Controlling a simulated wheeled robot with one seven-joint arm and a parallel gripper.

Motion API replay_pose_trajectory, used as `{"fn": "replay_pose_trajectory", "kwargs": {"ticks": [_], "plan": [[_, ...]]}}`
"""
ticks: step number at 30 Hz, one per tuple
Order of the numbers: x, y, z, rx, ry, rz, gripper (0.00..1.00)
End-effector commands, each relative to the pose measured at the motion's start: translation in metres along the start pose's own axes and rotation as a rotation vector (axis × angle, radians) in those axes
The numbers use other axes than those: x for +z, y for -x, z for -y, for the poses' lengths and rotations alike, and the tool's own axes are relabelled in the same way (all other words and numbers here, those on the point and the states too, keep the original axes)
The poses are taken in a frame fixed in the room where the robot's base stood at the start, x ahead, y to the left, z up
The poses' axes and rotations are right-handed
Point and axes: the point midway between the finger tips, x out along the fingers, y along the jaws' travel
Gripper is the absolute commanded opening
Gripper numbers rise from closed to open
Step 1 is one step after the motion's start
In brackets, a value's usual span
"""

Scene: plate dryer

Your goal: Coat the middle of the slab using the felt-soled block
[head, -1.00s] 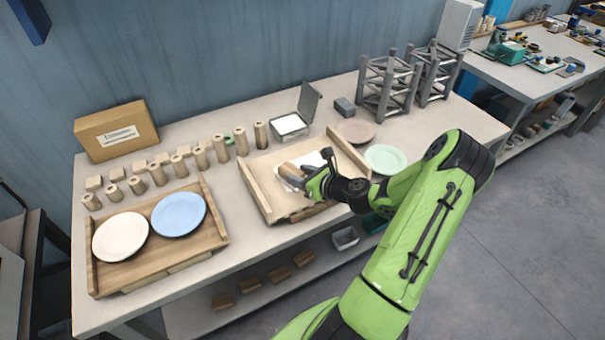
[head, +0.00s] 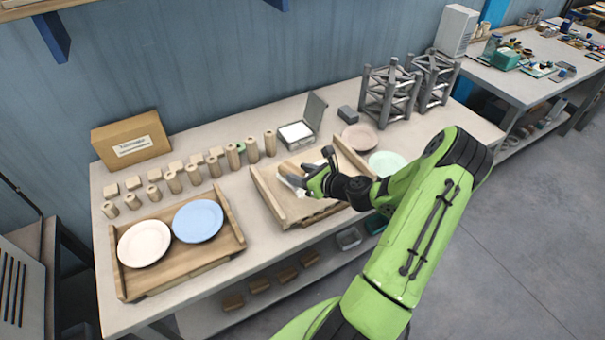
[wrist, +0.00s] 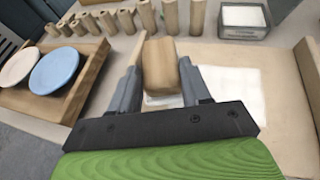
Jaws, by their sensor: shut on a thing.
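My gripper (head: 307,184) is shut on the wooden felt-soled block (wrist: 161,66); in the wrist view the block sits between both fingers (wrist: 160,90). A pale edge shows under the block, low at the slab's left part; I cannot tell whether the sole touches. The pale slab (wrist: 284,105) lies flat between wooden side rails (head: 268,197). A white patch (wrist: 232,92) covers part of its middle, right of the block in the wrist view. My gripper hides part of the slab in the head view.
An open metal tin (head: 296,133) with a white pad stands behind the slab. A wooden tray (head: 190,260) with a white plate (head: 144,243) and a blue plate (head: 198,221) lies left. Several wooden cylinders (head: 173,182) line the back. Grey racks (head: 388,94) stand right.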

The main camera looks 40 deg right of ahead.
Motion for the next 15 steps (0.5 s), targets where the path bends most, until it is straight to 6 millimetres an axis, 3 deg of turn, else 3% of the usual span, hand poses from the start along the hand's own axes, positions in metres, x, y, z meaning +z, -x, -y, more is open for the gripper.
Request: {"fn": "replay_pose_trajectory", "kwargs": {"ticks": [6, 15], "plan": [[0.021, 0.007, -0.002, 0.009, 0.004, 0.000, 0.00], [0.022, 0.008, -0.002, 0.011, 0.004, 0.001, 0.00]]}}
